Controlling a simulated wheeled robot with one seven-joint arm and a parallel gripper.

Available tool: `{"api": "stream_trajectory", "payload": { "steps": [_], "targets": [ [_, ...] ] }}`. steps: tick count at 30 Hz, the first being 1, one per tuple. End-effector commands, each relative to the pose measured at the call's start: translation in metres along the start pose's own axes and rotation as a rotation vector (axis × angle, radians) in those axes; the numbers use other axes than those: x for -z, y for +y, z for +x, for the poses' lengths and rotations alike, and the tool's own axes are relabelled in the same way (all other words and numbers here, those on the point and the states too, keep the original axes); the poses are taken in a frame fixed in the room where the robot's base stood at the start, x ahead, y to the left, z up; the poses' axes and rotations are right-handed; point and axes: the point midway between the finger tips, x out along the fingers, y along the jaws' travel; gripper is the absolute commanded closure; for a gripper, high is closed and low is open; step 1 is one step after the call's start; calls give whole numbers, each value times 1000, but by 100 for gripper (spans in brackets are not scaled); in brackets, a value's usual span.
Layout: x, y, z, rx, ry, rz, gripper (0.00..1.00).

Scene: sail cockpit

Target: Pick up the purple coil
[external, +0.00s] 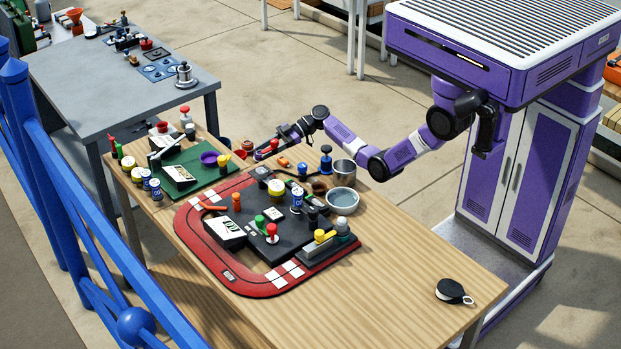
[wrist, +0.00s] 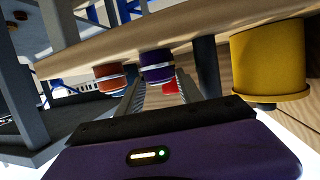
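A purple round thing (external: 209,158) lies on the green mat (external: 190,182) in the external view; at this size I cannot tell if it is the coil. The wrist view shows a dark purple coil (wrist: 157,65) with a pale band, straight ahead at the far end of my fingers. My gripper (external: 259,151) is low at the table's far edge, right of the mat. In the wrist view my gripper's fingers (wrist: 160,92) are apart, with a gap between them. The coil appears beyond the fingertips; whether it touches them is unclear.
In the wrist view an orange coil (wrist: 110,78) is left of the purple one and a large yellow cylinder (wrist: 268,62) is at right. A red thing (wrist: 170,87) shows near the fingers. Metal bowls (external: 342,201) and a red track (external: 196,246) crowd the table; its near right is mostly clear.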

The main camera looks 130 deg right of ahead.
Motion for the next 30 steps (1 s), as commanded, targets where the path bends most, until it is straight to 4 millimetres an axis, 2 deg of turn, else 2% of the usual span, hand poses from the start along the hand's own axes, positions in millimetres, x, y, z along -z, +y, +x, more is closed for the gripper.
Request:
{"api": "stream_trajectory", "payload": {
  "steps": [1,4,11,16,20,30],
  "targets": [
    [0,0,0,-1,0,0,81],
    [0,0,0,-1,0,0,100],
    [1,0,-1,-1,1,-1,100],
    [14,0,-4,0,2,-3,100],
    [38,1,-12,-2,2,-5,100],
    [122,1,-38,-2,2,-5,100]
  ]
}}
